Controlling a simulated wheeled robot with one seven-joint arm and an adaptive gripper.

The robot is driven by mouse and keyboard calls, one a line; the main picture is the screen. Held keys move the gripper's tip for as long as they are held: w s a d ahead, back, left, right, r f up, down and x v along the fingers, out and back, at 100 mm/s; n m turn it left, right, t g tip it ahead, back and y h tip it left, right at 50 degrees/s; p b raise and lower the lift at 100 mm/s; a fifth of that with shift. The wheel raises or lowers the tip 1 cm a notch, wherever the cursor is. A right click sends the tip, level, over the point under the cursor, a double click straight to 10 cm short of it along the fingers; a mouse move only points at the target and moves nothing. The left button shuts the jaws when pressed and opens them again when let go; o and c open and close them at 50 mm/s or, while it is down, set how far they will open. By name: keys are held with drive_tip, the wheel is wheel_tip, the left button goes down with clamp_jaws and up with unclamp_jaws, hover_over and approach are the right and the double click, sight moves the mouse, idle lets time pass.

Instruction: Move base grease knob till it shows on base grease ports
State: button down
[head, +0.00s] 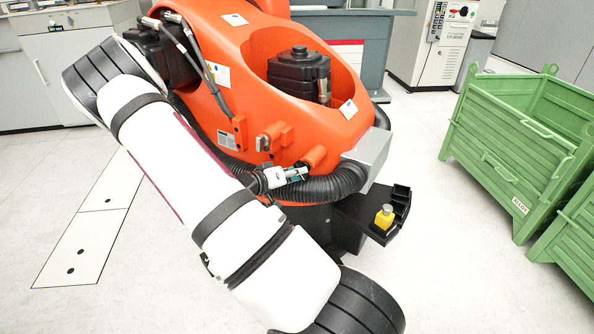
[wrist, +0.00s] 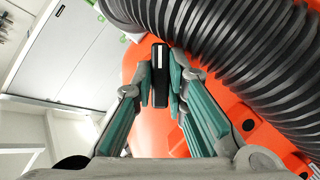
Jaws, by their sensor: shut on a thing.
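The orange machine base (head: 225,60) stands in the middle of the head view. My gripper (head: 303,172) is low at its front, beside the black ribbed hose and below a small orange block (head: 313,156). In the wrist view my gripper (wrist: 160,78) has its teal fingers shut on a narrow dark block (wrist: 160,70) with a pale stripe, which looks like the base grease knob. The block stands in front of the orange surface. More orange fittings (head: 275,137) on the base may be the base grease ports; I cannot tell for sure.
The black ribbed hose (head: 340,184) curves close by my gripper; in the wrist view it fills the upper right (wrist: 230,45). A yellow piece (head: 385,217) sits on a black bracket at the right. Green crates (head: 515,160) stand further right, with clear floor between.

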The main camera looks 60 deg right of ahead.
drive_tip(key=shift+m+t, duration=0.4)
drive_tip(key=shift+m, duration=0.3)
drive_tip(key=c, duration=1.9)
unclamp_jaws()
drive_tip(key=v, duration=1.2)
drive_tip(key=shift+r, duration=0.2)
